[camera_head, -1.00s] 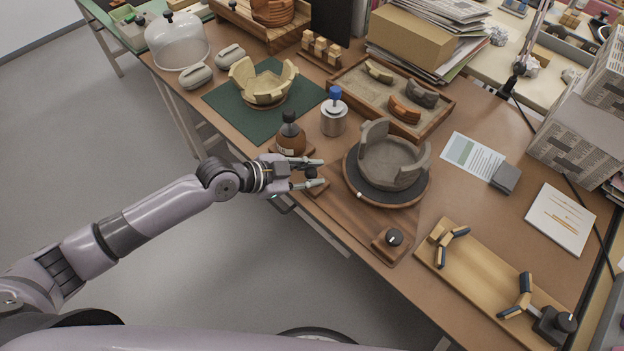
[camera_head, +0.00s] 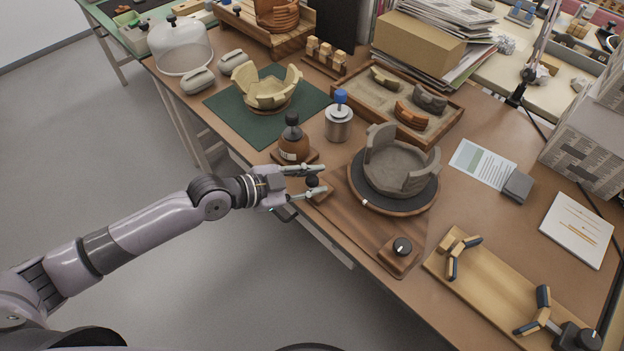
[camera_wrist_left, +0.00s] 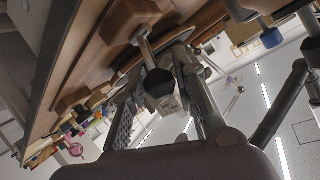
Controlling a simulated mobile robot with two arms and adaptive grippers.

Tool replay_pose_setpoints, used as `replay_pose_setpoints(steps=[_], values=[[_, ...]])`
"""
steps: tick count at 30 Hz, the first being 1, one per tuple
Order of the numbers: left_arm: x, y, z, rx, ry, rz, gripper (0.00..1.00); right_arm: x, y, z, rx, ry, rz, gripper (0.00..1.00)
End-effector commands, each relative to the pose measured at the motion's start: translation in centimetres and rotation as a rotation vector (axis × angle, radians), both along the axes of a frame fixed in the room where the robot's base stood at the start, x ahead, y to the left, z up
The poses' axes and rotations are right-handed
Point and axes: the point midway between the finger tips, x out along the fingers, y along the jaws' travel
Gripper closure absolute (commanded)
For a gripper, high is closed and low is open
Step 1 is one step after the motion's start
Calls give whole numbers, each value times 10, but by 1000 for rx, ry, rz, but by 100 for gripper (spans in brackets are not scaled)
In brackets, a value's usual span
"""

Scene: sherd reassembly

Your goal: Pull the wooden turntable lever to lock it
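The turntable (camera_head: 364,200) is a round dark disc with a wooden rim, set on a wooden base board at the table's front edge. A grey, partly rebuilt vessel (camera_head: 397,178) stands on it. The lever's black ball knob (camera_head: 312,181) is at the left end of the base. In the left wrist view the knob (camera_wrist_left: 160,83) sits on a short metal rod (camera_wrist_left: 147,52). My left gripper (camera_head: 326,180) is open, one finger on each side of the knob; I cannot tell whether they touch it. My right gripper is not in view.
A brown bottle (camera_head: 293,143) stands just behind my left gripper, with a metal canister (camera_head: 338,123) beyond it. A wooden clamp board (camera_head: 490,285) lies further right. The floor before the table is clear.

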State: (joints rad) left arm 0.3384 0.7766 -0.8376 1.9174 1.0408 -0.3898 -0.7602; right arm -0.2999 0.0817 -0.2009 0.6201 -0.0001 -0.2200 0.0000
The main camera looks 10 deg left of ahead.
Motion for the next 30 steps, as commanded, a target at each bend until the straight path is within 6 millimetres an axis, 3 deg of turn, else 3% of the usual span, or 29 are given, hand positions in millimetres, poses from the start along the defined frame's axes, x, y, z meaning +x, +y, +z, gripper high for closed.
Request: replay_pose_setpoints(steps=[7, 17, 23, 30], values=[[0, 0, -1, 0, 2, 0, 56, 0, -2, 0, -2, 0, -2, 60], [-1, 2, 0, 2, 3, 0, 56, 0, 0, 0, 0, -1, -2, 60], [-13, 19, 8, 5, 2, 0, 56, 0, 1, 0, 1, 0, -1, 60], [-38, 53, 25, 7, 3, 0, 56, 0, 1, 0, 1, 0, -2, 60]])
